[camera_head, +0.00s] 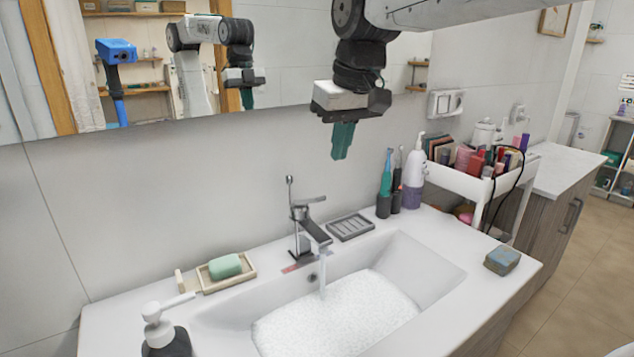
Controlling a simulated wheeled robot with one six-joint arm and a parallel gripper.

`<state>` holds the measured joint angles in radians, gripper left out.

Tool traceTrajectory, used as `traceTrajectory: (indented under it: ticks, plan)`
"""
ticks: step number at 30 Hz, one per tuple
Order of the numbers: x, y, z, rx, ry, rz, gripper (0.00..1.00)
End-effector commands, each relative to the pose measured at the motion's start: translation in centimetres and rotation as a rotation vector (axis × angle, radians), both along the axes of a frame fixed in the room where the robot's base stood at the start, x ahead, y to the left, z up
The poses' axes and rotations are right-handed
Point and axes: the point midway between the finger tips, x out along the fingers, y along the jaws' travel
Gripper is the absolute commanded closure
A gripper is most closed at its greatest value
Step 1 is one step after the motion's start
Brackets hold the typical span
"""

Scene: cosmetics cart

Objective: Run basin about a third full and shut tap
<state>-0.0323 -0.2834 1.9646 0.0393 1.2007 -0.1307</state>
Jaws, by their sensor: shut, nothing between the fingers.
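My gripper (341,155) hangs above and to the right of the tap, pointing down. Its teal fingers are shut with nothing between them, and it is apart from the tap.
A green soap bar (225,266) on a dish and a pump bottle (165,331) are left of the basin. A grey soap tray (350,227), toothbrushes (386,187) and a lotion bottle (414,175) stand right of the tap. A sponge (502,260) lies on the right counter. The mirror (250,60) is behind my arm.

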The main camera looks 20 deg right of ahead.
Motion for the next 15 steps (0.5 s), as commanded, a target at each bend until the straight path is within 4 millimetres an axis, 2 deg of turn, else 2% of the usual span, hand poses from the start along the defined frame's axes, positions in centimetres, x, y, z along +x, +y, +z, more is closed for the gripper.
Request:
traceTrajectory:
  ticks: [1, 3, 6, 11, 15]
  plan:
    - [2.0, 0.3, 0.6, 0.001, -0.009, 0.012, 1.0]
    - [4.1, 0.5, 1.4, 0.003, -0.024, 0.027, 1.0]
    - [6.1, 0.8, 2.2, 0.003, -0.039, 0.041, 1.0]
    - [7.4, 0.9, 2.1, 0.003, -0.046, 0.048, 1.0]
    - [7.9, 1.0, 0.4, 0.003, -0.044, 0.048, 1.0]
